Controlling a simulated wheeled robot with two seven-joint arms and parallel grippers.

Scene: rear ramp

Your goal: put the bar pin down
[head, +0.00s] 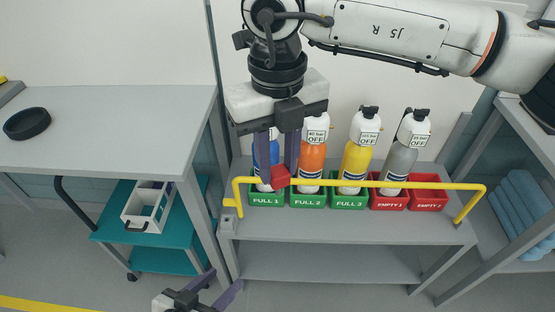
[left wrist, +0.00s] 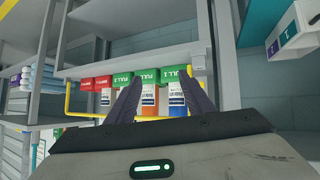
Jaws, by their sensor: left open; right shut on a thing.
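My right gripper (head: 280,170) points down from its arm at the upper middle, and its fingers close on a small red piece, which looks like the bar pin (head: 281,176). The pin is at the yellow bar (head: 400,184) near its left end, in front of the FULL 1 bin; I cannot tell whether they touch. The bar runs across the front of the bottles. My left gripper (head: 217,285) is low at the bottom edge, open and empty; its spread fingers also show in the left wrist view (left wrist: 160,100). The pin is not discernible there.
Orange (head: 312,150), yellow (head: 357,155) and grey (head: 398,160) bottles stand in labelled bins; a blue one is partly hidden by my fingers. The grey table (head: 110,130) at left holds a black round dish (head: 27,123) and has free room. A teal cart (head: 115,222) carries a white crate (head: 148,207).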

